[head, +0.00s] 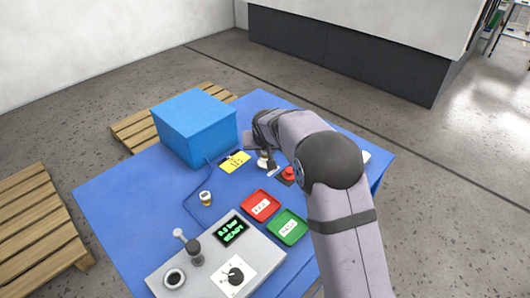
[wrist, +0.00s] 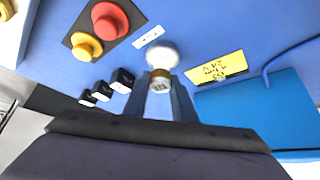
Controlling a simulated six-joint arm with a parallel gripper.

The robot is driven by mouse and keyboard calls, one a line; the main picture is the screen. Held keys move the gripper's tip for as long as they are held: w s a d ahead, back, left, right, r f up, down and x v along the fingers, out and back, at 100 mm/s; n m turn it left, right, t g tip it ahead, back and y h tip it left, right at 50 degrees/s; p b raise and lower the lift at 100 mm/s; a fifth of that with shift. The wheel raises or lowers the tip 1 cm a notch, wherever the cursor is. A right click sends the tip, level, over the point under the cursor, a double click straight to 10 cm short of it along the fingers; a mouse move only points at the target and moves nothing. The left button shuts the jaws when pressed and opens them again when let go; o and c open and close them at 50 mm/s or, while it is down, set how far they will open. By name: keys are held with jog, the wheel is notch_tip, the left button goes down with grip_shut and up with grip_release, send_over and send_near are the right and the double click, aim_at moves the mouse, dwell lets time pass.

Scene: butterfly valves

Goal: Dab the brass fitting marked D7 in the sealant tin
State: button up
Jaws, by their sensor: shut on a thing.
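My gripper (wrist: 160,98) is shut on a small fitting (wrist: 160,80) with a brass band and a pale end face. Marks on that face are too small to read. Just beyond the fitting is a pale round thing (wrist: 163,54), which looks like the sealant tin, beside a small white label (wrist: 148,36). The fitting overlaps it in the wrist view; I cannot tell whether they touch. In the head view the pale thing (head: 264,161) shows below my gripper, which my arm mostly hides.
A red button (wrist: 110,20), a yellow button (wrist: 87,46) and black blocks (wrist: 122,80) stand nearby. A yellow card (head: 235,162), blue box (head: 196,128), small jar-like piece (head: 206,198), red tray (head: 261,205), green tray (head: 288,227) and grey console (head: 212,277) share the blue table.

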jog(key=shift+r+p, duration=1.5)
jog(key=shift+r, duration=1.05)
jog(key=shift+d+r, duration=0.1)
jog(key=shift+r, duration=0.1)
jog(key=s+d+r+p, duration=0.6)
jog(key=s+p, duration=0.2)
jog(key=s, duration=0.2)
jog(key=s+d+r+p, duration=0.6)
jog(key=s+r+p, duration=0.1)
jog(key=s+p, duration=0.2)
jog(key=shift+s+d+p, duration=0.25)
jog(key=shift+s+p, duration=0.05)
jog(key=shift+s, duration=0.6)
